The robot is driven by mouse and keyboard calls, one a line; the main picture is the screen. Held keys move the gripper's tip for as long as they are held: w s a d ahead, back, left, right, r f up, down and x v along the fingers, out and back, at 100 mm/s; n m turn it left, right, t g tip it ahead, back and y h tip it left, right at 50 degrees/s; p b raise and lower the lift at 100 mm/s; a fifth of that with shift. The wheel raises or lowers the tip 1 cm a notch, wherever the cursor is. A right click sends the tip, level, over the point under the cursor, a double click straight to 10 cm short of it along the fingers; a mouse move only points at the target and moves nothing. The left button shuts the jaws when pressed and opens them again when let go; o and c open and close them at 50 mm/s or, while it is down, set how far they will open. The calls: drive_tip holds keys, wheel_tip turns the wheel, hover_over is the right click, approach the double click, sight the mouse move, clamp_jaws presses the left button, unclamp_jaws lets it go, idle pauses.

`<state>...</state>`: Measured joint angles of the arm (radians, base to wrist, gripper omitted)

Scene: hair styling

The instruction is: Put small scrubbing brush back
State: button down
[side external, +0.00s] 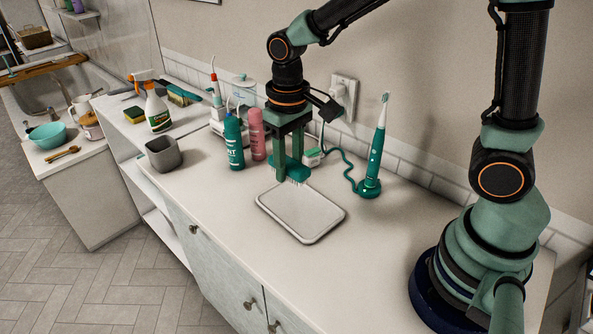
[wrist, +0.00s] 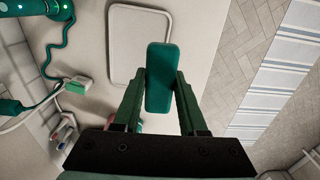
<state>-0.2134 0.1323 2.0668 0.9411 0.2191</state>
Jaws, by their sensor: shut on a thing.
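A small green scrubbing brush (side external: 297,173) with white bristles pointing down is held in my gripper (side external: 290,160) in the side external view. The brush hangs over the far edge of a pale rounded tray (side external: 300,225). I cannot tell if the bristles touch the tray or the counter. In the wrist view the brush's green back (wrist: 158,78) sits between the two fingers of my gripper (wrist: 163,88), which is shut on it. The tray (wrist: 125,68) shows beyond the brush there. The bristles are hidden in the wrist view.
A teal bottle (side external: 233,142) and a pink bottle (side external: 256,135) stand left of my gripper. A green electric toothbrush (side external: 374,160) with a coiled cable stands upright to the right. A grey cup (side external: 163,154) is near the counter's left end. The counter right of the tray is clear.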

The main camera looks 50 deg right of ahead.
wheel_tip(320, 180, up, 6)
hover_over(290, 262)
wheel_tip(290, 262, down, 20)
idle(0.3)
drive_tip(key=shift+f, duration=0.1)
drive_tip(key=shift+c, duration=2.3)
unclamp_jaws()
